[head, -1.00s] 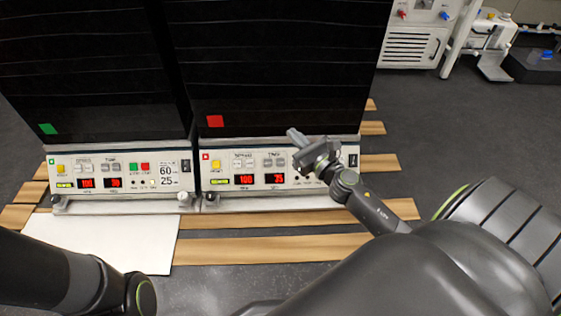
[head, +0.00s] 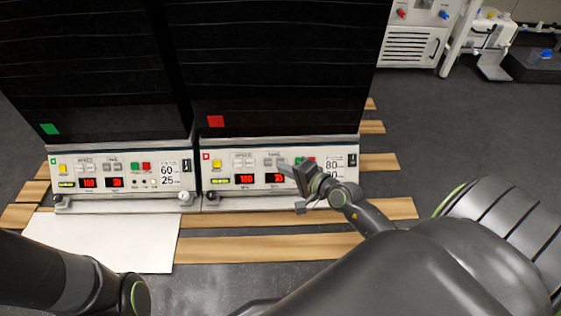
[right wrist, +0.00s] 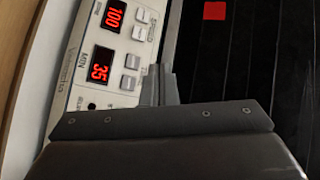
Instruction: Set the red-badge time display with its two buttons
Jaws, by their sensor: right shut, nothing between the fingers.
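The red-badge unit (head: 212,187) is the right one of two, with a red badge (head: 207,156) on its panel. Its time display (head: 275,178) glows red and reads 35 in the right wrist view (right wrist: 101,66). Two grey time buttons, one (right wrist: 132,62) and another (right wrist: 127,83), sit beside that display. My right gripper (head: 284,167) is shut and empty in front of the panel, its tips close to these buttons. In the right wrist view the fingertips (right wrist: 158,84) are just beside the buttons; I cannot tell whether they touch. My left gripper is out of view.
The other display (right wrist: 115,15) reads 100. A green-badge unit (head: 70,195) stands left. A white sheet (head: 100,243) lies in front.

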